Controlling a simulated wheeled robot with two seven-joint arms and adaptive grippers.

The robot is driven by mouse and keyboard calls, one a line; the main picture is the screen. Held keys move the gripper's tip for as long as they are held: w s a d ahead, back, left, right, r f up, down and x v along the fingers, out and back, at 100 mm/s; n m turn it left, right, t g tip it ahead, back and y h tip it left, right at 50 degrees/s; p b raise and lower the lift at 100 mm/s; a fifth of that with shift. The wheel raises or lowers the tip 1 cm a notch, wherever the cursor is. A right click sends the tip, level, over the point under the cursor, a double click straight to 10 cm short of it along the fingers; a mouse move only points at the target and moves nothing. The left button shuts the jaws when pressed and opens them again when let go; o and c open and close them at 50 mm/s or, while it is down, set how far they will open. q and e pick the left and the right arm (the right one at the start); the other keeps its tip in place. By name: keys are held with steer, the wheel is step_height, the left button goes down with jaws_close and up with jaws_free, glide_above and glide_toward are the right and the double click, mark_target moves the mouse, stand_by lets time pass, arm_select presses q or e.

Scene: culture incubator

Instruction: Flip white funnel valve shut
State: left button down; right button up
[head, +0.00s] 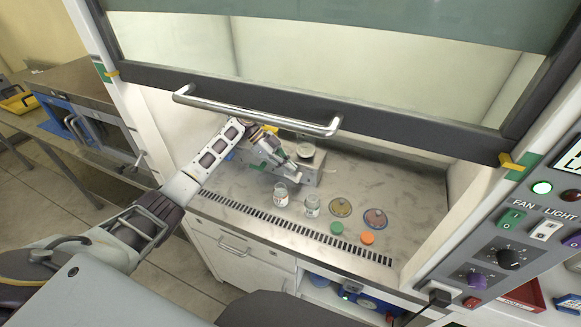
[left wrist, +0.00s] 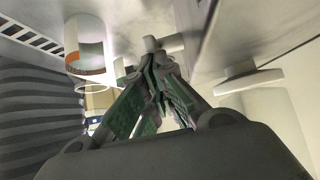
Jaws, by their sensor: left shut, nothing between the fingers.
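My left gripper (head: 289,166) reaches into the hood from the left, beside a grey box-shaped manifold (head: 308,183). A pale round funnel-like cup (head: 305,151) stands on the manifold, partly hidden by my gripper. In the left wrist view my left gripper (left wrist: 155,72) has its green-padded fingers together, with nothing held. Right at the fingertips is a pale T-shaped valve-like piece (left wrist: 166,43); I cannot tell whether they touch. A second pale knob-like piece (left wrist: 248,81) sticks out to the right. I cannot read the valve's position. My right gripper is not in view.
Two small jars (head: 281,196) (head: 312,206) stand in front of the manifold. Two dishes (head: 340,207) (head: 375,219), a green cap (head: 337,228) and an orange cap (head: 367,237) lie to the right. The raised sash handle (head: 255,112) crosses above my arm. The right rear worktop is clear.

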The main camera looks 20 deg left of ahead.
arm_select(q)
steer(key=shift+w+a+f, duration=0.1)
steer(key=shift+a+f, duration=0.05)
steer(key=shift+f, duration=0.05)
steer(key=shift+r, duration=0.25)
steer(key=shift+r+p, duration=0.3)
steer(key=shift+r, duration=0.4)
